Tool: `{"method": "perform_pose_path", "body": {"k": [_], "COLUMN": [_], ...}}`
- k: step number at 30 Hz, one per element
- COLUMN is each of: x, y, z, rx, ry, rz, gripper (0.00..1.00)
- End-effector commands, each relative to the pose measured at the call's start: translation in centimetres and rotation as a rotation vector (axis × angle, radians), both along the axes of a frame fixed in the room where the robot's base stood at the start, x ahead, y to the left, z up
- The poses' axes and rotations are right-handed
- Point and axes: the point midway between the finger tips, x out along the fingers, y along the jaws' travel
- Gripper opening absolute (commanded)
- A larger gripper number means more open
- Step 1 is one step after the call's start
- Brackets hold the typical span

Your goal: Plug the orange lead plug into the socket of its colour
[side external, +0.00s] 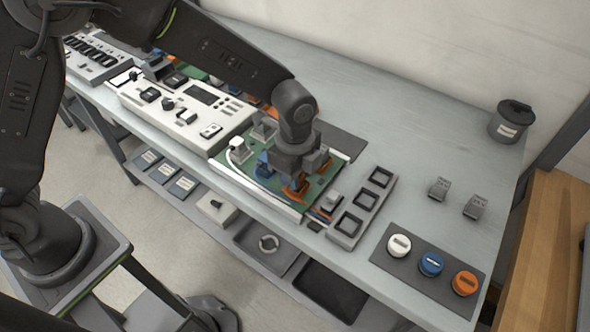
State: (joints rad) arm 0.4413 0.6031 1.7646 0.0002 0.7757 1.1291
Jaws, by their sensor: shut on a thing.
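My gripper (294,182) points down over the right part of a green board (318,186) on the bench. It is shut on the orange lead plug (291,191), whose orange parts show at and beside the fingers. The fingers hide most of the plug, and I cannot tell whether it is seated in a socket. A blue plug or socket (264,166) and a white one (238,147) stand to the left on the same board. I cannot make out the orange socket itself.
A white control unit (190,113) stands left of the board. A grey strip with square openings (361,208) lies to its right. A dark mat (405,272) carries white, blue and orange round caps. A dark cup (511,121) stands at the far right. The bench behind the grey strip is mostly clear.

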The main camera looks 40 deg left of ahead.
Motion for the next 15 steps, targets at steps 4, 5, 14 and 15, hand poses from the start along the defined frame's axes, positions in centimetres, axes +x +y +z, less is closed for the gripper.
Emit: {"method": "perform_pose_path", "body": {"k": [4,5,14,15], "x": [0.06,0.06,0.05,0.05], "y": [-0.03,-0.03,-0.03,-0.03], "z": [0.11,0.11,0.11,0.1], "rx": [-0.001,-0.001,-0.001,-0.001], "ry": [-0.002,-0.002,-0.002,-0.002], "rz": [0.0,0.0,0.0,0.0], "gripper": [0.34,0.37,0.56,0.56]}}
